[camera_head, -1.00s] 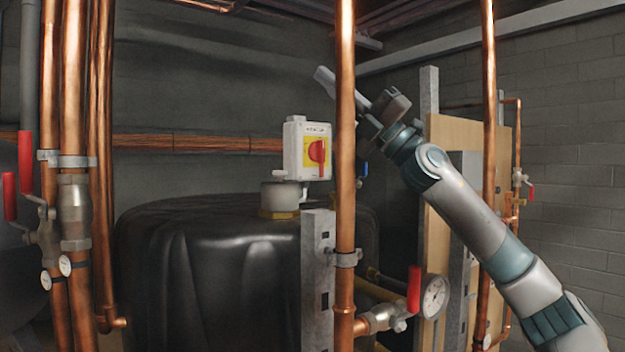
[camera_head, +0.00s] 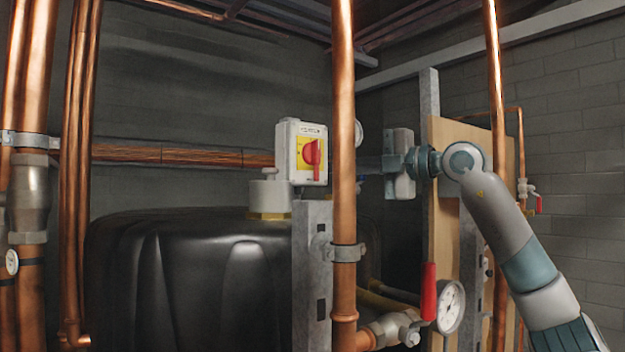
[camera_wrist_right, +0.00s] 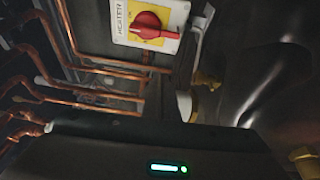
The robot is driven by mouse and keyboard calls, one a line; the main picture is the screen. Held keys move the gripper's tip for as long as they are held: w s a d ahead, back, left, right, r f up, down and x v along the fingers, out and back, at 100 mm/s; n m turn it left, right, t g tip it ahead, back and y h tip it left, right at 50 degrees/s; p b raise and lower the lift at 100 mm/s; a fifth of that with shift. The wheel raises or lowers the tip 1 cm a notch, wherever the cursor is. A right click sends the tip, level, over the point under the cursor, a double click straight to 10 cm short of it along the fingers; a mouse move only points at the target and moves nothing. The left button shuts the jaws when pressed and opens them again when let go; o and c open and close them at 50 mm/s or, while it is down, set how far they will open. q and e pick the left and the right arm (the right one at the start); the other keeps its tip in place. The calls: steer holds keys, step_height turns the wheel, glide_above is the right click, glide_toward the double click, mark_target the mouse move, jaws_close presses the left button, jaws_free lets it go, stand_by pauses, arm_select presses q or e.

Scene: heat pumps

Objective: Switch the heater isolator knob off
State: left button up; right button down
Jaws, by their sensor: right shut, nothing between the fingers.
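The heater isolator is a white box (camera_head: 302,152) with a yellow plate and a red knob (camera_head: 312,152), above the black tank. In the head view the knob's grip stands upright. In the right wrist view the knob (camera_wrist_right: 152,27) is near the top, its grip pointing right across the picture, beside the word HEATER. My right gripper (camera_head: 368,164) is shut and empty, level, to the right of the box and pointing left at it. A copper pipe hides part of its front end; I see no contact with the knob. My left gripper is not in view.
A vertical copper pipe (camera_head: 344,200) stands in front, between the box and my right gripper in the picture. A metal strut (camera_head: 312,270) and a red-handled valve (camera_head: 429,290) with a gauge (camera_head: 451,305) are below.

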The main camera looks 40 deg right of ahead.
mark_target(315, 161)
steer(key=shift+d+f, duration=0.15)
steer(key=shift+d, duration=0.1)
steer(key=shift+w, duration=0.15)
steer(key=p+x, duration=0.3)
steer(key=x, duration=0.6)
steer(key=d, duration=0.4)
steer(key=shift+w, duration=0.1)
steer(key=shift+a, duration=0.1)
